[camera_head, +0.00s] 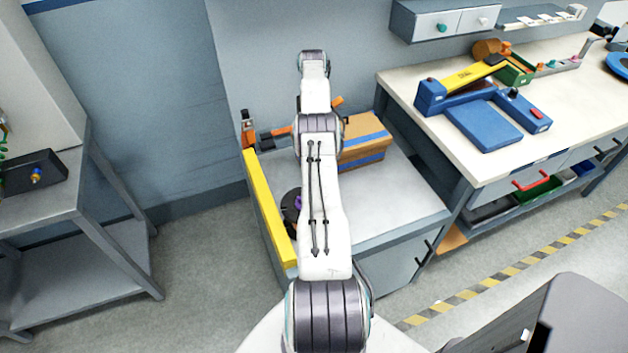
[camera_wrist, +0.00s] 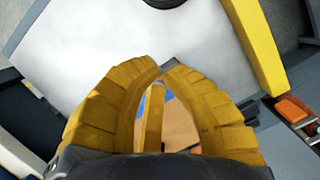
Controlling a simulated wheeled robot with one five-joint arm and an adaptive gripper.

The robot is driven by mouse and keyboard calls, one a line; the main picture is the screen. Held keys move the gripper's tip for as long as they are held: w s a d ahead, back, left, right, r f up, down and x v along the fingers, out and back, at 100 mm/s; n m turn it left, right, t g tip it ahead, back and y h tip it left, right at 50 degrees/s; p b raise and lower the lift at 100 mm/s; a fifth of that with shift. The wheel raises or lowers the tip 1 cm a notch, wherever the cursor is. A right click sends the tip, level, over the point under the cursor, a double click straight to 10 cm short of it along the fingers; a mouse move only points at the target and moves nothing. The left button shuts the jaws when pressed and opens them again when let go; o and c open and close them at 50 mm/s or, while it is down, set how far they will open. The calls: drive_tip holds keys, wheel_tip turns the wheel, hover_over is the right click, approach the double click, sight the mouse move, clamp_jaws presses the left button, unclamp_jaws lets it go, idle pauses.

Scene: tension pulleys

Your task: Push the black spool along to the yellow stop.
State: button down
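The black spool (camera_head: 289,216), with a purple middle, lies on the grey cabinet top close to the yellow stop (camera_head: 268,205). My arm covers its right part in the head view, so I cannot tell whether it touches the stop. In the wrist view only an edge of the spool (camera_wrist: 163,2) shows at the top, with a strip of bare surface between it and the yellow stop (camera_wrist: 255,45). My gripper (camera_wrist: 165,66) has its yellow fingertips together, with nothing seen between the tips. It is apart from the spool, over the box end of the cabinet top.
A cardboard box (camera_head: 364,155) with blue tape stands at the back of the cabinet top (camera_head: 400,195). An orange tool (camera_head: 276,132) lies near the stop's far end. A workbench (camera_head: 560,85) is to the right and a grey shelf table (camera_head: 60,210) to the left.

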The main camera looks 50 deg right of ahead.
drive_tip(key=s+a+f+b, duration=0.4)
drive_tip(key=f, duration=0.5)
drive_tip(key=shift+a+f, duration=0.25)
drive_tip(key=shift+a, duration=0.15)
idle(0.8)
drive_tip(key=shift+s, duration=0.1)
drive_tip(key=shift+a, duration=0.1)
